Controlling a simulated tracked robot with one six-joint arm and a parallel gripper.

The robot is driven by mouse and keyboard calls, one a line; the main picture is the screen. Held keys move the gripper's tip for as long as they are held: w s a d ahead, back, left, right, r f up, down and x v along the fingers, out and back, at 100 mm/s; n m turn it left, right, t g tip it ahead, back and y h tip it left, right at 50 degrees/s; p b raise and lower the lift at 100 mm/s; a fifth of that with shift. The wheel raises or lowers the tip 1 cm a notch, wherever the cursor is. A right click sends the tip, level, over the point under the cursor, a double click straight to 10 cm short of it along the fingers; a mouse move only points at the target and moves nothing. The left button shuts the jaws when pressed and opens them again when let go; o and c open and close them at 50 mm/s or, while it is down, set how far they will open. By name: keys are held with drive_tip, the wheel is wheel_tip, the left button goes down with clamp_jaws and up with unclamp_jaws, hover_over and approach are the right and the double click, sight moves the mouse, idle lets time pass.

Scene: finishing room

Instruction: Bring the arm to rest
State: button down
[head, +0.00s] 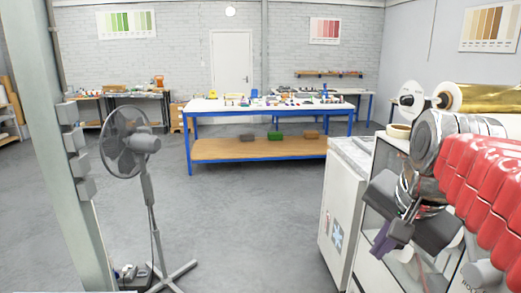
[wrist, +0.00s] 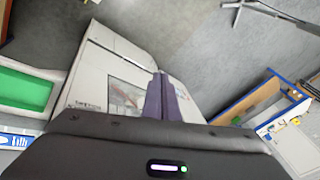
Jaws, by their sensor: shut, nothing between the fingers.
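My gripper (head: 383,240) is at the right of the head view, on the end of my red-sleeved arm. The white cabinet also shows beyond the fingers in the wrist view (wrist: 95,75). Whether the gripper touches the cabinet cannot be told.
A grey standing fan (head: 130,145) and a pillar (head: 70,150) stand at left. A blue-framed workbench (head: 195,115) with many small items stands further back. A gold foil roll (head: 490,98) is at right, close to my arm. The floor (head: 240,220) between fan and cabinet is clear.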

drive_tip(key=s+a+f+n, duration=0.3)
drive_tip(key=s+f+n, duration=0.1)
drive_tip(key=f, duration=0.3)
drive_tip(key=s+a+f+n, duration=0.3)
drive_tip(key=s+f+n, duration=0.2)
drive_tip(key=f+n, duration=0.1)
drive_tip(key=shift+f+t, duration=0.4)
drive_tip(key=shift+f, duration=0.2)
drive_tip(key=shift+a, duration=0.15)
